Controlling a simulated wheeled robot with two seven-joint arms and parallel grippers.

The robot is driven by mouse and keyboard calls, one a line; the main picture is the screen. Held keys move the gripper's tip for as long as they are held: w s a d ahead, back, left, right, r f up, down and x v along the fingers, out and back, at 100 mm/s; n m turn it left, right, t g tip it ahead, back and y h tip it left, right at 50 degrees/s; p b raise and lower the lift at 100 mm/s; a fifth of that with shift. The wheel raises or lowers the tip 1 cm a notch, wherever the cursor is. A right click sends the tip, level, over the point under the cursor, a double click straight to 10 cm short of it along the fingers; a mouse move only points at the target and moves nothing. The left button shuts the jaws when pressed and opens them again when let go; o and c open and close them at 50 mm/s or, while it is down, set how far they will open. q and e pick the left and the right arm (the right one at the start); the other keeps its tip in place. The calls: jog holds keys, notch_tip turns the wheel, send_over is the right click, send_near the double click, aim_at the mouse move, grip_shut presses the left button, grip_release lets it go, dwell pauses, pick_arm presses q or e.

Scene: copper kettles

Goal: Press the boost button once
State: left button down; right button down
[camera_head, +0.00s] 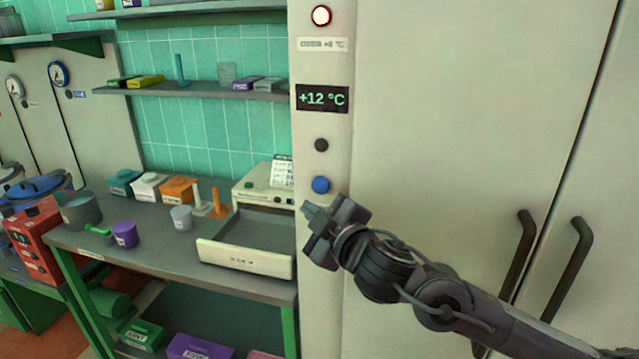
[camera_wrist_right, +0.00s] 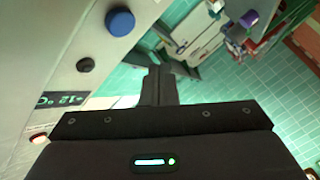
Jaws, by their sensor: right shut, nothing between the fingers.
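The blue round button (camera_head: 320,185) sits on the narrow front panel of a tall pale cabinet, below a small black knob (camera_head: 321,145) and a display (camera_head: 322,98) reading +12 °C. I cannot read a label naming either one as boost. A red-rimmed lamp (camera_head: 321,15) glows whitish at the panel's top. My right gripper (camera_head: 308,228) is shut and empty, just below the blue button in the head view and apart from it in the picture. In the right wrist view, the blue button (camera_wrist_right: 120,22) is at upper left, beyond the shut fingers (camera_wrist_right: 160,82). My left gripper is not in view.
Left of the panel stands a workbench (camera_head: 150,262) with a pale open drawer-like tray (camera_head: 245,260), cups and small boxes. Shelves (camera_head: 190,89) hang above it. The cabinet's door handles (camera_head: 520,250) stick out at the right, near my arm.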

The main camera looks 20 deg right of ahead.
aim_at(313, 183)
jog(key=shift+w+d+p, duration=0.25)
jog(key=shift+w+d, duration=0.5)
jog(key=shift+w, duration=0.3)
jog(key=shift+w+d+p, duration=0.2)
jog(key=shift+w+d, duration=0.5)
jog(key=shift+w, duration=0.35)
jog(key=shift+w, duration=0.1)
dwell(0.4)
jog(key=shift+w+d, duration=0.15)
jog(key=shift+d, duration=0.05)
jog(key=shift+w+d+r+p, duration=0.25)
jog(key=shift+d+r, duration=0.2)
jog(key=shift+r, duration=0.25)
dwell(1.2)
jog(key=shift+s+a+f, duration=0.15)
dwell(0.5)
jog(key=s+a, duration=0.1)
jog(key=s+a+f+b, duration=0.1)
jog(key=s+a, duration=0.1)
jog(key=shift+s, duration=0.25)
